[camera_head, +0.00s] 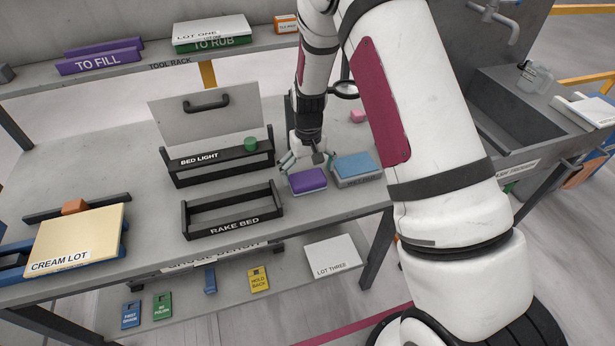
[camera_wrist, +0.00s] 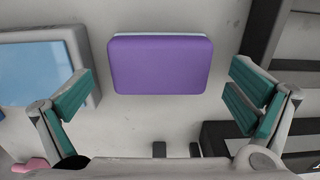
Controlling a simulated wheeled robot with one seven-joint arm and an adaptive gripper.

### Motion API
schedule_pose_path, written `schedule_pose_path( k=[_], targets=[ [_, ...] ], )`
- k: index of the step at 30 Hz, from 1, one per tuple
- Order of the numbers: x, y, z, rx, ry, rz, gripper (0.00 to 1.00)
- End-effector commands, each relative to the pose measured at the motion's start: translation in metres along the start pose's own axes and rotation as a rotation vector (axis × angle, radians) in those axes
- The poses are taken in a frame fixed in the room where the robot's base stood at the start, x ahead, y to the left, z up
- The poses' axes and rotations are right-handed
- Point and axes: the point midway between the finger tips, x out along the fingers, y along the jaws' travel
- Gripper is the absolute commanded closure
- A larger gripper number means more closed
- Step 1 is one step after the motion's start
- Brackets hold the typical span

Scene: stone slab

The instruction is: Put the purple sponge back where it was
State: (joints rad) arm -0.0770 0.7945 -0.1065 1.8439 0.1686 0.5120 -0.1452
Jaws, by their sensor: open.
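The purple sponge (camera_head: 307,180) lies flat on the grey bench, between the rake bed tray and a blue-topped block. In the wrist view the purple sponge (camera_wrist: 160,64) has a pale layer along one edge and lies ahead of the fingers, between their lines. My gripper (camera_head: 306,160) is just above and behind the sponge in the head view. In the wrist view my gripper (camera_wrist: 160,100) has its teal-padded fingers spread wide, with nothing between the pads. Which place the sponge came from does not show.
The blue-topped block (camera_head: 355,168) sits close right of the sponge. The empty RAKE BED tray (camera_head: 232,227) is to the left. The BED LIGHT stand (camera_head: 222,163) with a green knob is behind it. A pink block (camera_head: 357,116) lies farther back.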

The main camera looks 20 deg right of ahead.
Motion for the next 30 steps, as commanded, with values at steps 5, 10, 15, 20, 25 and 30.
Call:
schedule_pose_path(
  k=[5,10,15,20,25,30],
  targets=[
    [-0.037,0.000,-0.003,-0.001,0.006,0.000,0.00],
    [-0.068,0.000,-0.002,0.000,0.004,0.000,0.00],
    [-0.090,0.000,-0.001,-0.001,0.003,0.000,0.00],
    [-0.103,0.000,0.001,0.000,0.007,-0.002,0.00],
    [-0.147,-0.002,0.015,0.003,0.052,-0.013,0.00],
    [-0.211,-0.004,0.051,0.003,0.126,-0.028,0.00]
  ],
)
